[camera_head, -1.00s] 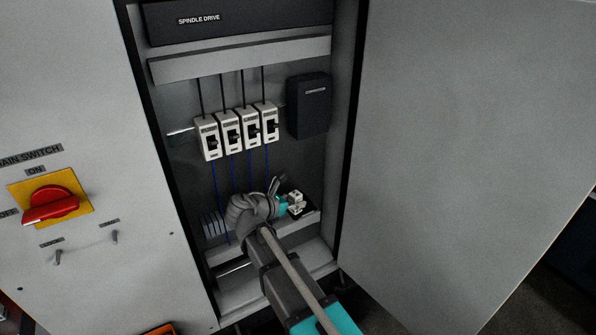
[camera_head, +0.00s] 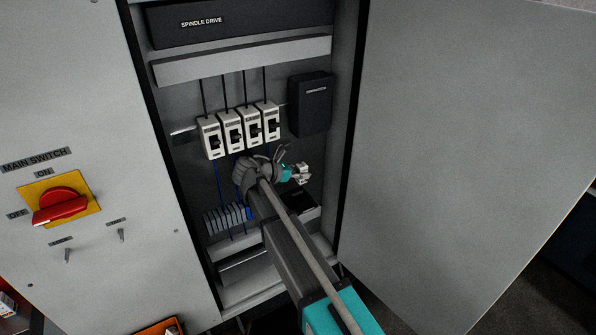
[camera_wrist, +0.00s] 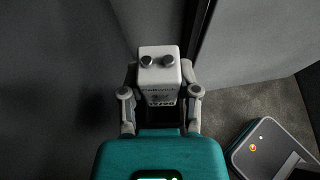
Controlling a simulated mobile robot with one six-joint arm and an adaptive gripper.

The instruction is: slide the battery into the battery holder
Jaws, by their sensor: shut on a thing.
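The battery (camera_wrist: 159,72) is a white block with two round metal studs on the end facing the wrist camera and dark print on its side. My gripper (camera_wrist: 160,98) is shut on it, one finger on each side. In the head view the battery (camera_head: 302,173) shows as a small pale block at the tip of my gripper (camera_head: 293,173), inside the open cabinet. It hangs in the air above a dark, low piece (camera_head: 306,203) on the cabinet's lower ledge. That piece may be the battery holder; I cannot tell surely, and my arm partly hides it.
Several white breakers (camera_head: 233,132) with wires stand left of my gripper, above a row of grey terminals (camera_head: 228,217). A black box (camera_head: 311,105) hangs above the battery. The open cabinet door (camera_head: 440,150) bounds the right side. A red main switch (camera_head: 60,207) is at far left.

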